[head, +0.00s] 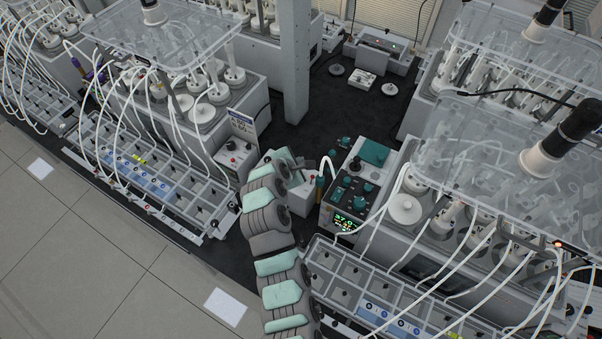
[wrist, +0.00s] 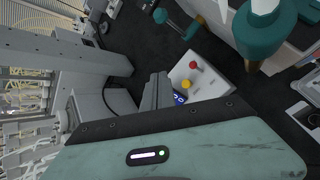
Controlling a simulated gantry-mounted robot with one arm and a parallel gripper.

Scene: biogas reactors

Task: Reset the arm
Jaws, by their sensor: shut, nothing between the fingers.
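My arm (head: 268,215), grey with mint-green covers, rises from the bottom of the head view and bends at the middle of the bench. Its far end lies between the two reactor stations, and my gripper is mostly hidden behind it there. In the wrist view my gripper (wrist: 157,92) shows as grey fingers, shut and empty. Just beyond them is a white box (wrist: 198,72) with a red and a yellow knob. I cannot tell whether the fingers touch it.
A grey post (head: 296,70) stands behind. Dark bench top (head: 345,108) is open farther back.

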